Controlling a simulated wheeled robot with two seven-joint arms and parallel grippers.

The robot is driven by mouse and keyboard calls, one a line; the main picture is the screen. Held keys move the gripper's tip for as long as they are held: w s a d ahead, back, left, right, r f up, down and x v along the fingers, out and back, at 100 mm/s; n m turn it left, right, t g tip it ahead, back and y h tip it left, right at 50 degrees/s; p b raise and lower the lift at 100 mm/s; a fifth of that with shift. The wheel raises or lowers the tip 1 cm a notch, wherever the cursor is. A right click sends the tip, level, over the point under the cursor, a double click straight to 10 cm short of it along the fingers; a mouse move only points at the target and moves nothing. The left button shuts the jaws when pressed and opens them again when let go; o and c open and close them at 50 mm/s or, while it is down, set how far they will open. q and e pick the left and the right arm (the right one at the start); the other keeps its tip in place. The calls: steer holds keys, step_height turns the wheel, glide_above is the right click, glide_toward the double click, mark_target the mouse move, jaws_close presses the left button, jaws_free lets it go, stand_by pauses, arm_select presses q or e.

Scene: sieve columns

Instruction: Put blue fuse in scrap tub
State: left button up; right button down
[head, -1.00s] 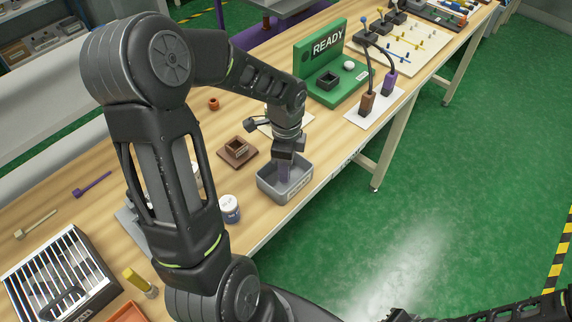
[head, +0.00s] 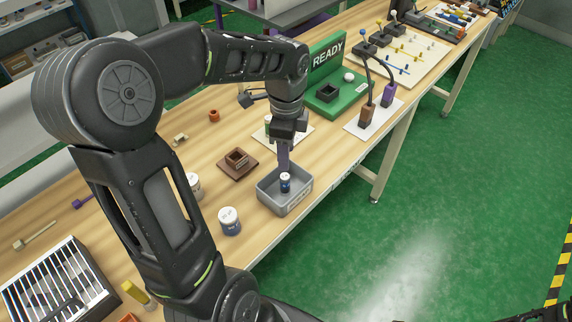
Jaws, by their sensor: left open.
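The scrap tub (head: 297,198) is a grey open box near the table's front edge, in the middle of the head view. The blue fuse (head: 285,185), a small dark blue cylinder with a pale band near its top, is inside the tub and looks about upright. My left gripper (head: 284,163) points down just above the fuse. Its jaws are open, and the fuse shows below the fingertips. The exact gap between fingers and fuse is hard to tell. My right gripper is not in view; only dark arm parts show at the bottom right edge.
A brown square socket block (head: 237,164) sits left of the tub. A white-lidded jar (head: 229,222) stands at the front edge. A green READY stand (head: 335,93) and a white card with two plugs (head: 376,118) are behind right. A metal rack (head: 62,285) is at lower left.

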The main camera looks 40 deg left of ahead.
arm_select(q)
step_height(320, 180, up, 2)
steer(key=shift+r, duration=0.1)
steer(key=shift+s, duration=0.1)
stand_by(0.6)
